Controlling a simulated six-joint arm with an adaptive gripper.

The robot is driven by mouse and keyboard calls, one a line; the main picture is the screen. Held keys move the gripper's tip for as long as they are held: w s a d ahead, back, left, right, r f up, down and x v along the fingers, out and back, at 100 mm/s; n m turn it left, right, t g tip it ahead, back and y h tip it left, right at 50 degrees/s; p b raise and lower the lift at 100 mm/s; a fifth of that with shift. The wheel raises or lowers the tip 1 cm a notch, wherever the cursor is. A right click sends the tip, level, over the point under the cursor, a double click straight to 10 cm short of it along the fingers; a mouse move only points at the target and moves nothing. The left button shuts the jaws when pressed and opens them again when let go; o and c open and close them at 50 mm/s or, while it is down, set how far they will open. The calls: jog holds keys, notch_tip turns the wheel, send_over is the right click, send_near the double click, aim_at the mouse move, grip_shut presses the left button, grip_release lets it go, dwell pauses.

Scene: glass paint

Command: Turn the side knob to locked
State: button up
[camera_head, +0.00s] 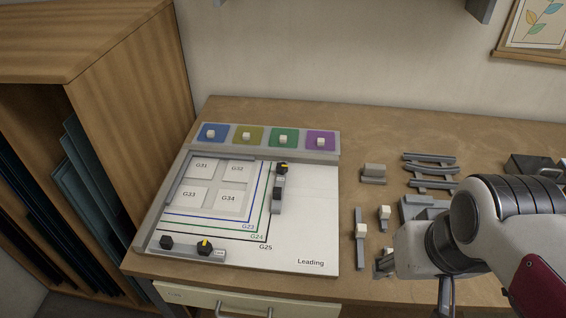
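A black knob with a yellow mark (283,168) sits on the right side of the white work board (300,235), at the top of a short grey rail. A second black knob with a yellow mark (205,246) sits on the grey strip along the board's front edge, next to a small label too small to read surely. I cannot read the lock position of either knob. My gripper (446,292) is at the lower right, well right of both knobs and touching neither. It is mostly hidden by my wrist and cut by the picture's edge, so its opening does not show.
Coloured tiles with white knobs (246,135) line the board's back. Pale panels (228,198) lie in its frame. Small grey parts (361,232) and a rack (430,170) stand right of the board. A wooden cabinet (130,60) is at left.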

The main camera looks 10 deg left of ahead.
jog(key=w+a+f+n+g, duration=0.1)
jog(key=w+a, duration=0.2)
jog(key=w, duration=0.3)
jog(key=w+a+f+n, duration=0.1)
jog(key=w+a, duration=0.3)
jog(key=w, duration=0.1)
jog(key=n+y, duration=0.3)
jog(key=n, duration=0.3)
send_near(281, 166)
jog(key=shift+a+f, duration=0.15)
jog(key=shift+f, duration=0.15)
jog(key=shift+f, duration=0.1)
jog(key=shift+x, duration=3.8)
jog(key=shift+w, duration=0.1)
jog(key=c, duration=1.1)
